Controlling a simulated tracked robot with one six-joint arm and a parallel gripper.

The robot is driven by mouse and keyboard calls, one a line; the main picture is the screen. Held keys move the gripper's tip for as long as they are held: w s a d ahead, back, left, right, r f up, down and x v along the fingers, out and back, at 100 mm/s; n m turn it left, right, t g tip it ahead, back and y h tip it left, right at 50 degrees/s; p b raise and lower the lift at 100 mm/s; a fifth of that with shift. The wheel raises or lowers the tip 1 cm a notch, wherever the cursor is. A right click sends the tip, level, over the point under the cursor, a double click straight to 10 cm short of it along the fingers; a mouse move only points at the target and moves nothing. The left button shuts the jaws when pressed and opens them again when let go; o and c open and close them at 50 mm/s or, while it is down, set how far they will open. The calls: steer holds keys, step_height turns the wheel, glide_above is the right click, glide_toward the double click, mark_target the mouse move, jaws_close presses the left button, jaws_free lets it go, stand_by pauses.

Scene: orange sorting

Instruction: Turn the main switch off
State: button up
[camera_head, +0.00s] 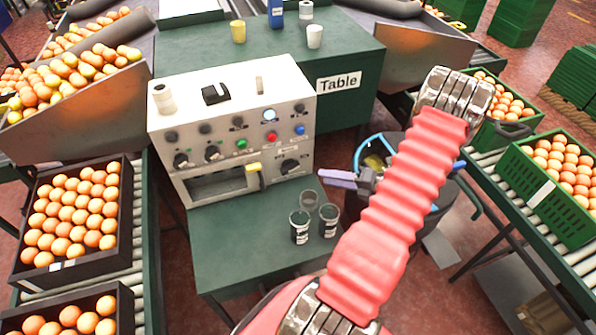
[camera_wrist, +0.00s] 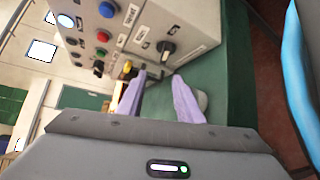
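The white control panel (camera_head: 215,140) stands on the green table. A black rotary knob, apparently the main switch (camera_head: 291,166), sits at the lower right of its front; its label is too small to read. The knob also shows in the wrist view (camera_wrist: 166,47), just beyond the fingers. My gripper (camera_head: 338,179) is to the right of the panel, apart from the knob. Its two purple fingers (camera_wrist: 159,76) are spread with nothing between them, so it is open and empty. I cannot tell which position the knob points to.
Red (camera_head: 271,136), green (camera_head: 241,143) and blue (camera_head: 299,130) buttons and a lit white lamp (camera_head: 269,115) are on the panel. A yellow-tipped handle (camera_head: 254,168) is left of the knob. Cups (camera_head: 299,226) stand on the table below. Orange crates (camera_head: 547,196) flank the area.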

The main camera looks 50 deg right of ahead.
mark_target(293, 170)
steer(key=shift+s+d+f+m+h, duration=0.4)
steer(key=shift+d+f+m, duration=0.05)
steer(key=shift+m, duration=0.05)
steer(key=x, duration=1.4)
steer(key=shift+r, duration=0.2)
steer(key=shift+c, duration=0.2)
steer(key=shift+s, duration=0.1)
jaws_close()
steer(key=shift+d, duration=0.15)
